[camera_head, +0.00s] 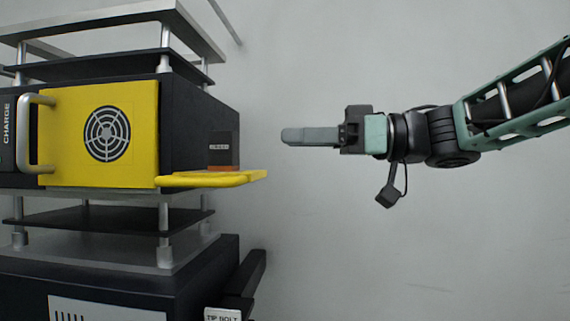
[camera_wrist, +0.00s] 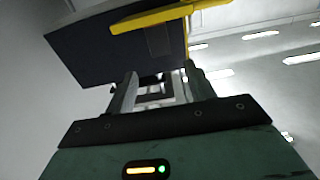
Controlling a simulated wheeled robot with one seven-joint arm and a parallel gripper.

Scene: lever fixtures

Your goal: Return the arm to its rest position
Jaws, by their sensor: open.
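My gripper (camera_head: 285,136) points left in the head view, in the air to the right of the fixture stack, and holds nothing. In the wrist view my gripper (camera_wrist: 157,82) shows two fingers spread apart with a gap between them. A yellow lever (camera_head: 215,179) sticks out to the right from the yellow-fronted box (camera_head: 145,110), lower than my gripper and apart from it. The lever also shows at the top of the wrist view (camera_wrist: 170,16), beyond the fingers, beside the dark box side (camera_wrist: 100,45).
The box has a round vent, a silver handle (camera_head: 38,132) and a CHARGE label. Metal shelves (camera_head: 110,28) lie above and below it. A dark lower unit (camera_head: 190,285) has a black bar (camera_head: 250,280) jutting right. The space around my arm, before a plain grey wall, is clear.

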